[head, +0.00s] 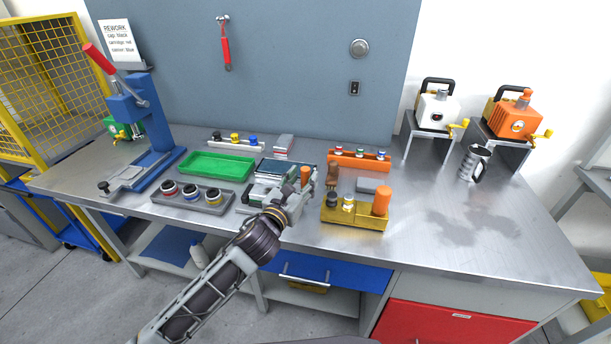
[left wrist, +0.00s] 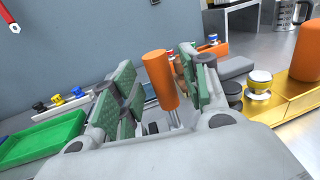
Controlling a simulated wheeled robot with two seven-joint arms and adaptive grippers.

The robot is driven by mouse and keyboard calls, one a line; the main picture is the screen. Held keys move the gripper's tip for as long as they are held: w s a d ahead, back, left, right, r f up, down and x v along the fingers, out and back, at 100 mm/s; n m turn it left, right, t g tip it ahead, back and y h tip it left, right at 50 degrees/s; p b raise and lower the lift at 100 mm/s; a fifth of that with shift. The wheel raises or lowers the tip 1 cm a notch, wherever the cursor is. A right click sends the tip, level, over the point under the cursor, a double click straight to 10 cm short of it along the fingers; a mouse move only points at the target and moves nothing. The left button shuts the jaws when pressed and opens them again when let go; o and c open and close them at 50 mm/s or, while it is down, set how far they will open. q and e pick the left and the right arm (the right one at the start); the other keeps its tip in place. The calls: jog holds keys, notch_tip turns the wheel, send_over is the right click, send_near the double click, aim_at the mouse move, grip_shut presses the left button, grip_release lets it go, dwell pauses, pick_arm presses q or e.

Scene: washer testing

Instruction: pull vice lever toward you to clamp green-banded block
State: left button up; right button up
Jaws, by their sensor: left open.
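The vice (head: 258,187) is a grey device near the bench's front edge in the head view, partly covered by my left gripper (head: 304,184). Its lever has an orange cylindrical handle (head: 305,174), which also shows in the left wrist view (left wrist: 160,78) on a thin metal rod. My left gripper is open, with its green-padded fingers (left wrist: 160,88) on either side of the handle. I cannot tell whether a pad touches it. The block in the vice and any green band are hidden or too small to tell. My right gripper is not in view.
A gold fixture (head: 350,217) with an orange cylinder (head: 381,201) stands just right of the gripper. A green tray (head: 215,166), a grey tray with round parts (head: 215,205) and a blue press (head: 130,110) lie left. An orange rack (head: 345,163) stands behind. The bench's right side is mostly clear.

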pick_arm(q)
jog(key=shift+x, duration=1.3)
grip_shut()
